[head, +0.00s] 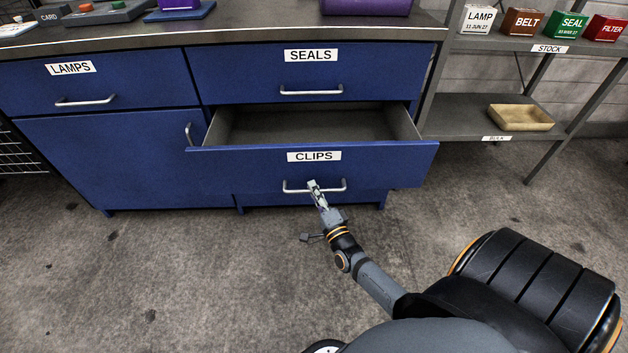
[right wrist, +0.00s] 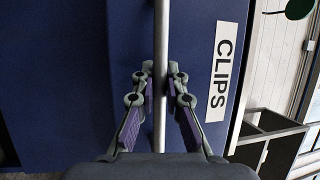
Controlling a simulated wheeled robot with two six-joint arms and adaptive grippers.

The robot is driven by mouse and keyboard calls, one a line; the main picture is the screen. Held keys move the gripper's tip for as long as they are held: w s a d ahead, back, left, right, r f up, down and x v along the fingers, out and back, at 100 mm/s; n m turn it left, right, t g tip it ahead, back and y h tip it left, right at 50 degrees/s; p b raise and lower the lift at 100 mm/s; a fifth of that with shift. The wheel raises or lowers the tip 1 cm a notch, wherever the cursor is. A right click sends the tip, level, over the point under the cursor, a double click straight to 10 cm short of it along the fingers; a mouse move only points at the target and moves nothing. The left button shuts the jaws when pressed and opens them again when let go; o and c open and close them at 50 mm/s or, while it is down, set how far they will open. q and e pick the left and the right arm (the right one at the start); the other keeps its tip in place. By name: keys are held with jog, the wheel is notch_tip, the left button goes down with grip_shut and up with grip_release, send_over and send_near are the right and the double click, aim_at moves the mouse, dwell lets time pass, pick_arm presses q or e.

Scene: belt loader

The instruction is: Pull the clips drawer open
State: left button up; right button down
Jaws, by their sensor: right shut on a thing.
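The clips drawer (head: 400,168) is a blue drawer with a white CLIPS label, below the seals drawer. It stands pulled out, and its grey inside shows above the front, with nothing seen in it. Its silver bar handle (head: 336,187) is on the front under the label. My right gripper (head: 315,186) is shut on the handle. In the right wrist view the handle (right wrist: 161,50) runs up and down between the fingertips (right wrist: 161,74), beside the CLIPS label. My left gripper is not in view.
The closed seals drawer (head: 250,72) is above, and the lamps drawer (head: 25,90) and a cupboard door (head: 100,160) are to the left. A shelf (head: 455,115) with a tan tray (head: 520,118) stands at right. The floor in front is clear.

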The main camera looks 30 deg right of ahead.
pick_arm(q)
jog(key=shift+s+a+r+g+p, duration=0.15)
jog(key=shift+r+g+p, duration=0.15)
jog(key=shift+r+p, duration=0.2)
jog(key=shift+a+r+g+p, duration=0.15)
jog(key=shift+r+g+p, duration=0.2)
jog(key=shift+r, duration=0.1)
pick_arm(e)
jog(key=s+a, duration=0.4)
jog(key=s, duration=0.3)
jog(key=shift+a, duration=0.1)
jog(key=c, duration=1.4)
grip_release()
jog(key=shift+w, duration=0.1)
jog(key=shift+o, duration=0.2)
jog(key=v, duration=1.2)
jog(key=shift+f, duration=0.1)
